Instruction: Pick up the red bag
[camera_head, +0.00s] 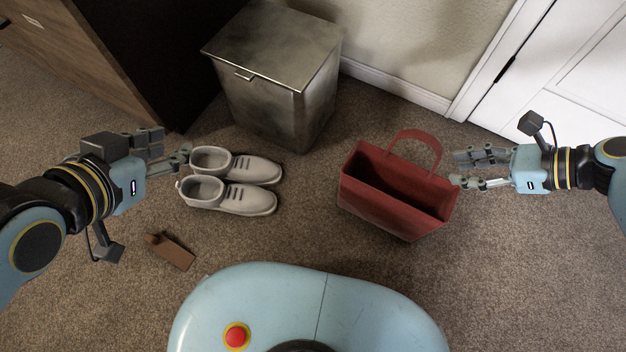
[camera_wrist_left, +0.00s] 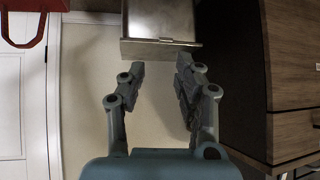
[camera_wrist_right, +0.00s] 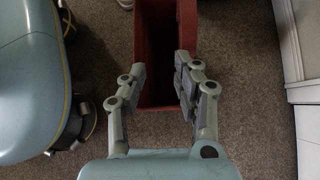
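The red bag (camera_head: 385,204) stands upright on the carpet right of centre, its top open and one handle loop raised at the back. Its rim shows beyond the fingers in the right wrist view (camera_wrist_right: 188,28), and part of it shows at the top left of the left wrist view (camera_wrist_left: 12,24). My right gripper (camera_head: 457,169) is open at the right side of the bag, with its fingertips close to the rim. I cannot tell whether they touch it. My left gripper (camera_head: 174,143) is open and empty, near the shoes and far from the bag.
A pair of pale shoes (camera_head: 232,198) sits left of centre. A metal bin (camera_head: 278,95) stands behind them. A brown block-like item (camera_head: 170,252) lies at the lower left. A wall and white door (camera_head: 560,75) are behind the bag.

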